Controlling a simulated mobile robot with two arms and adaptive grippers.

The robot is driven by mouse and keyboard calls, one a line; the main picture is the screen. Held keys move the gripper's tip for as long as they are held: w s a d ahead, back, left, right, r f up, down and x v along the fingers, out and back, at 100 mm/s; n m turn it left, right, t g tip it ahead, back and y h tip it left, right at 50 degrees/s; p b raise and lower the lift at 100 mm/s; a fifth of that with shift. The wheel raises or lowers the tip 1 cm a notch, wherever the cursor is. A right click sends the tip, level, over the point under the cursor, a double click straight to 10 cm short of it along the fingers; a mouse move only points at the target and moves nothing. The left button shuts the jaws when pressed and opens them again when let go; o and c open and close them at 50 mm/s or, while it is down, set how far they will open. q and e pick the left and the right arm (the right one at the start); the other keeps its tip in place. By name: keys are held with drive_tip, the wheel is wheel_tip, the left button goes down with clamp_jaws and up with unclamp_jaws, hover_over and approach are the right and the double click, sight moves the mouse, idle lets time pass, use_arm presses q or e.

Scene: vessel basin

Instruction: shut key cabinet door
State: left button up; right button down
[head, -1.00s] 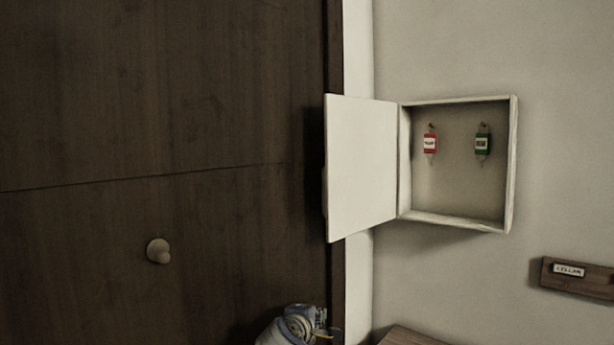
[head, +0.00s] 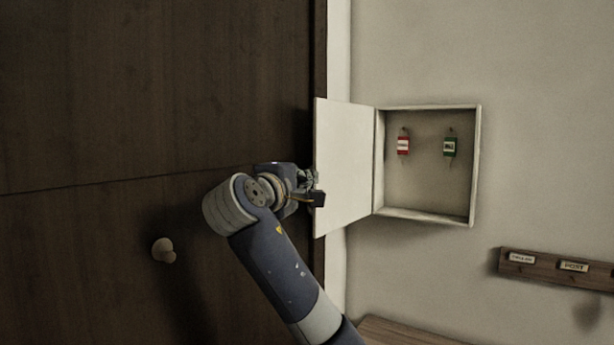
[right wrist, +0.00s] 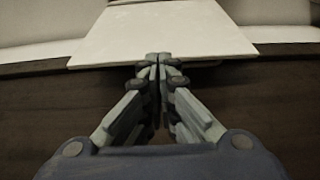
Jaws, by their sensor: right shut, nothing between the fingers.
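The key cabinet (head: 477,170) hangs on the pale wall and stands open. Its white door (head: 345,150) is swung out to the left, hinged on the cabinet's left side. Inside hang a red key tag (head: 403,146) and a green key tag (head: 449,147). My right gripper (head: 317,190) is at the lower free edge of the door, in front of the dark wood. In the right wrist view the fingers (right wrist: 158,60) are shut and empty, with the tips at the edge of the white door (right wrist: 155,30). I cannot tell whether they touch it. My left gripper is not in view.
A dark wooden panel (head: 150,100) with a round knob (head: 163,250) fills the left. A labelled wooden rail (head: 545,268) is on the wall at lower right. A wooden surface (head: 395,332) shows at the bottom.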

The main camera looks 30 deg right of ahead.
drive_tip(key=p, duration=0.3)
approach(326, 169)
drive_tip(key=x, duration=0.2)
drive_tip(key=shift+w+d+f, duration=0.45)
drive_tip(key=shift+w+f, duration=0.05)
drive_tip(key=shift+w, duration=0.1)
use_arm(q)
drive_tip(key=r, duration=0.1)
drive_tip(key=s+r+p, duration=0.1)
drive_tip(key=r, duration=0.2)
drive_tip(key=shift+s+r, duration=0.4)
use_arm(e)
drive_tip(key=shift+d+r, duration=0.35)
drive_tip(key=shift+r, duration=0.15)
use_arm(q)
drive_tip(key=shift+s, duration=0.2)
use_arm(e)
drive_tip(key=shift+f, duration=0.1)
